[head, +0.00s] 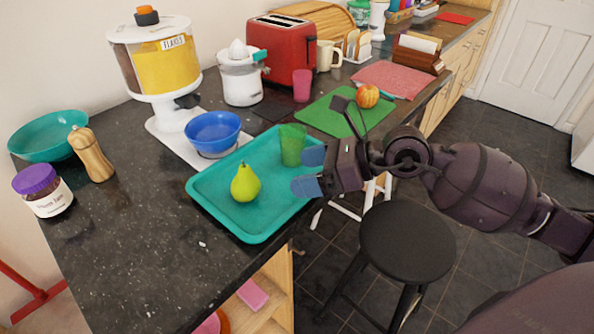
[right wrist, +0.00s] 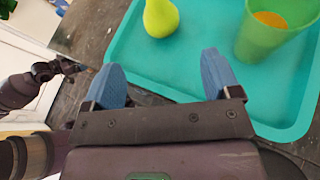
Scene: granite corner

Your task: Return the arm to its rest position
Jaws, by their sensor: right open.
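My right gripper (head: 312,170) is open and empty, its blue fingers just off the right edge of the teal tray (head: 215,203). In the right wrist view its two blue fingers (right wrist: 158,70) are spread apart over the tray's edge. A green-yellow pear (head: 245,183) stands upright on the tray, apart from the fingers. A green cup (head: 292,145) stands near the tray's far right side, close to the gripper; something orange (right wrist: 270,19) shows inside it. My left gripper (right wrist: 75,67) shows small at the left of the right wrist view; its jaw opening is too small to tell.
A black stool (head: 405,240) stands below the right arm. A green board (head: 345,112) with an orange fruit (head: 367,96), a blue bowl (head: 213,132), a flakes dispenser (head: 165,65) and a red toaster (head: 285,45) crowd the counter. The floor (head: 490,190) at right is open.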

